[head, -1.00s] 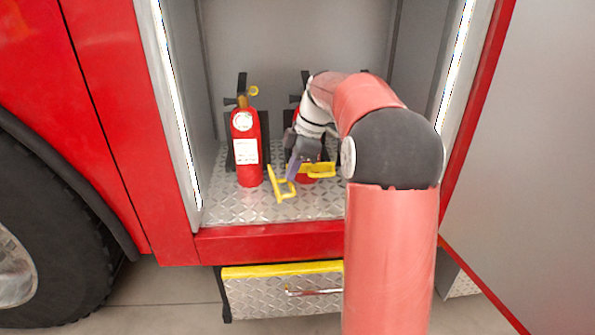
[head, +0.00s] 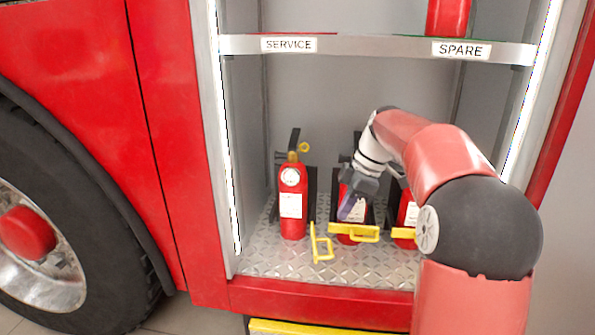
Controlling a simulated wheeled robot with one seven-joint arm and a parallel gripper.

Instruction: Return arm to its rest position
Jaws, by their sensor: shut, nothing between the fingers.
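My arm reaches in from the lower right of the head view, its red links bent toward the compartment. My gripper (head: 349,207) is shut and empty, in front of the middle red extinguisher (head: 353,227), and hides part of it. I cannot tell whether it touches that extinguisher. A left extinguisher (head: 293,205) stands upright in a black bracket. A third extinguisher (head: 407,212) stands at the right, partly hidden by my arm.
Yellow bracket bars stick out in front: a left one (head: 321,243), a middle one (head: 352,233) and a right one (head: 403,233). A shelf (head: 385,46) labelled SERVICE and SPARE crosses above, with a red object (head: 449,17) on it. The diamond-plate floor (head: 270,262) is clear at front left.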

